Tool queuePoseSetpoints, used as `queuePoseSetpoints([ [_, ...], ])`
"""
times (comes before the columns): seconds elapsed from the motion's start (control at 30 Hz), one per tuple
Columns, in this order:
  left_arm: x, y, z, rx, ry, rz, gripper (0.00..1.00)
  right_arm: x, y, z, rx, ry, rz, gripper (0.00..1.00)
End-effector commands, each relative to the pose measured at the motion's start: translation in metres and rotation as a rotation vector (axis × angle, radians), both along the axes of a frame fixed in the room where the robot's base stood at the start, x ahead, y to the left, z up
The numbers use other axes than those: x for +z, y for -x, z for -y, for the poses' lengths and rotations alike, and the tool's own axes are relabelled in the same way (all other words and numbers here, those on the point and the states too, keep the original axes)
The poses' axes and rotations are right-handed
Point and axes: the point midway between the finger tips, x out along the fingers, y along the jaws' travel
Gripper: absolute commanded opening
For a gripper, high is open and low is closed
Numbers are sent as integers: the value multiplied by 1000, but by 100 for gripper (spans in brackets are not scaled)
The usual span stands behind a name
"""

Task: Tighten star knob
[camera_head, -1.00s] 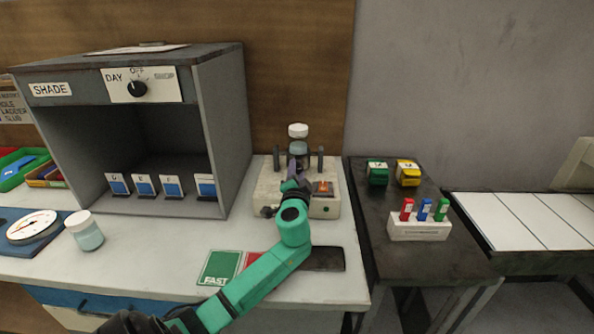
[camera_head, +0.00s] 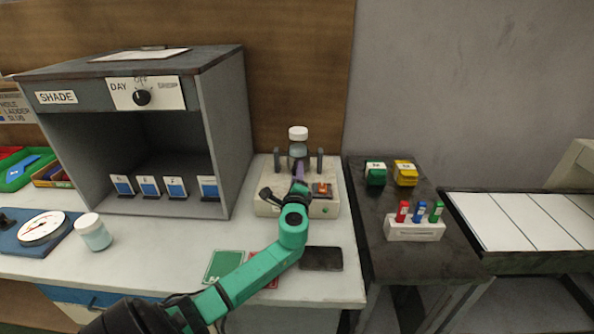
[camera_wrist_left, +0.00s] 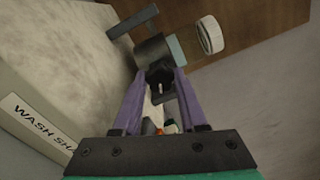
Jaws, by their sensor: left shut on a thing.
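The wash shaker (camera_head: 265,208) is a cream box on the bench. A jar with a white lid (camera_head: 298,133) stands upright in its dark holder. My left gripper (camera_head: 299,172) reaches the front of this holder. In the left wrist view its purple fingers (camera_wrist_left: 162,80) close on a small dark piece, which looks like the star knob (camera_wrist_left: 162,74), just below the dark clamp (camera_wrist_left: 153,52). The fingers hide much of the knob, so its shape and turn cannot be told. My right gripper is not in view.
A grey shade cabinet (camera_head: 225,130) stands left of the shaker. A lidded jar (camera_head: 93,232) and a round dial (camera_head: 42,228) are on the bench at left. A dark flat pad (camera_head: 321,259) lies in front of the shaker. A side table at right holds a marker rack (camera_head: 414,230).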

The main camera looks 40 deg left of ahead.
Motion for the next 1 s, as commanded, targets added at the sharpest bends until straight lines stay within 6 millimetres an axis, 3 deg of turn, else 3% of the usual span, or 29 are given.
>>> queuePoseSetpoints([
  [1.0,0,0,1,2,-719,-551,0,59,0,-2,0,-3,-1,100],
])
